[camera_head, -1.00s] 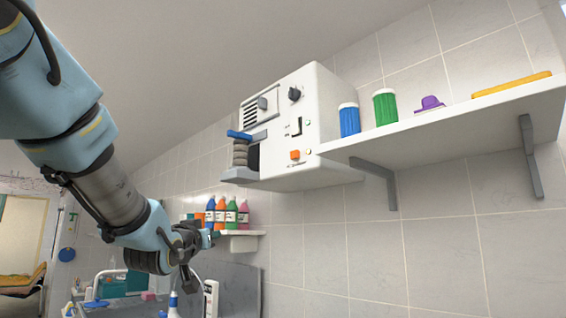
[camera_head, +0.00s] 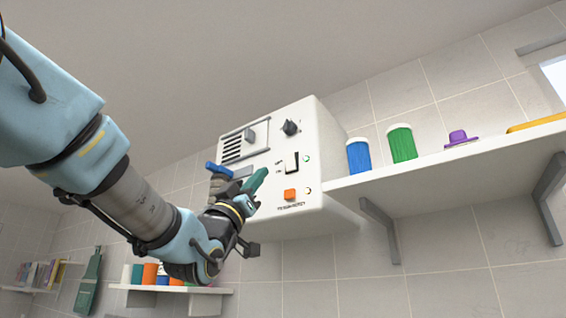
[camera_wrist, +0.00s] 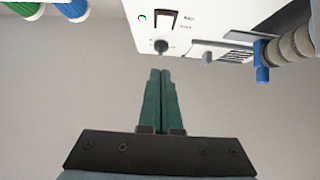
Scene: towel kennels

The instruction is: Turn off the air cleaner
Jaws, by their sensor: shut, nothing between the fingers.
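The air cleaner (camera_head: 318,185) is a white box on the wall shelf. Its front panel has a black knob (camera_head: 290,127), a rocker switch (camera_head: 291,162) with a lit green lamp beside it, an orange button (camera_head: 290,194) and a vent. My gripper (camera_head: 260,178) has teal fingers, shut and empty, in front of the panel left of the switch and button in the head view. In the wrist view the panel appears upside down, with the switch (camera_wrist: 165,20) and knob (camera_wrist: 160,46) beyond the shut fingertips (camera_wrist: 160,72). A gap shows there; I see no contact.
A blue jar (camera_head: 359,156), a green jar (camera_head: 401,143), a purple item (camera_head: 459,138) and a yellow item (camera_head: 540,121) stand on the shelf (camera_head: 440,165) to the right. A blue-handled part (camera_head: 218,170) sticks out at the cleaner's left. Lower shelf (camera_head: 170,289) holds bottles.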

